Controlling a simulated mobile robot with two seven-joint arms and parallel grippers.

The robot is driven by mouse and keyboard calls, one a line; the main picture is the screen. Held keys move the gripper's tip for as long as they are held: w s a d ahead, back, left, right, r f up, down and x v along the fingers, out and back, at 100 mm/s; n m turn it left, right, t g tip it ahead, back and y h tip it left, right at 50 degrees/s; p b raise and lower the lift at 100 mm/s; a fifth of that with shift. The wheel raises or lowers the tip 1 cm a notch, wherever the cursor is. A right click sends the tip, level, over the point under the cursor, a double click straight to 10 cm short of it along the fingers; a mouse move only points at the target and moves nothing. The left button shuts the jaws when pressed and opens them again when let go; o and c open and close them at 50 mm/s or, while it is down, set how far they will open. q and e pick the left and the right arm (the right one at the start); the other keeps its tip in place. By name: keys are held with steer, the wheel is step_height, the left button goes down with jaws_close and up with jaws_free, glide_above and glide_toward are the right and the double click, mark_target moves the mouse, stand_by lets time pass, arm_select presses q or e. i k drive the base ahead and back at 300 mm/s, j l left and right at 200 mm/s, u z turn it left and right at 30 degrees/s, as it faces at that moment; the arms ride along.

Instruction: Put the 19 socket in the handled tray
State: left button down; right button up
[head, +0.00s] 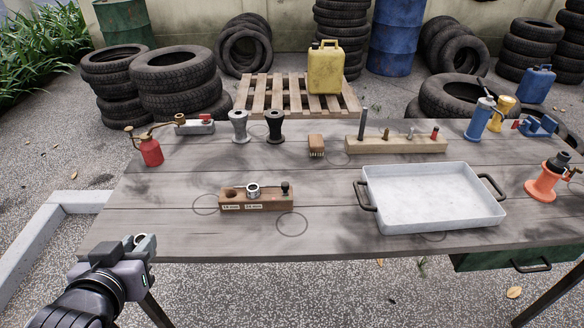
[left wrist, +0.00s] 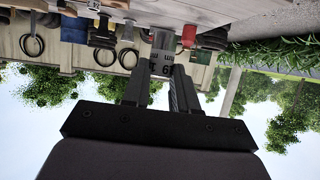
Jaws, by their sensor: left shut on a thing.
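My left gripper (head: 143,243) is at the lower left of the head view, off the table's front left corner. It is shut on the 19 socket (left wrist: 162,66), a grey metal cylinder with dark "19 mm" lettering, seen upside down between the fingers in the left wrist view. The handled tray (head: 430,195), pale and shallow with a dark handle at each end, sits empty on the table's right half. The wooden socket rack (head: 285,203) is left of it, with an open left hole, a silver socket (head: 253,190) and a dark knobbed piece. My right gripper is not in view.
A long wooden block (head: 395,145) with upright pieces lies behind the tray. An orange tool (head: 547,178) is right of the tray. The table's front left is clear.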

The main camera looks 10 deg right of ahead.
mark_target(422, 208)
steer(key=z, duration=1.1)
steer(key=i+z, duration=0.1)
steer(key=z, duration=0.3)
steer(key=i+j+z, duration=0.1)
steer(key=z, duration=0.3)
steer(key=i+j, duration=0.3)
steer(key=j, duration=0.1)
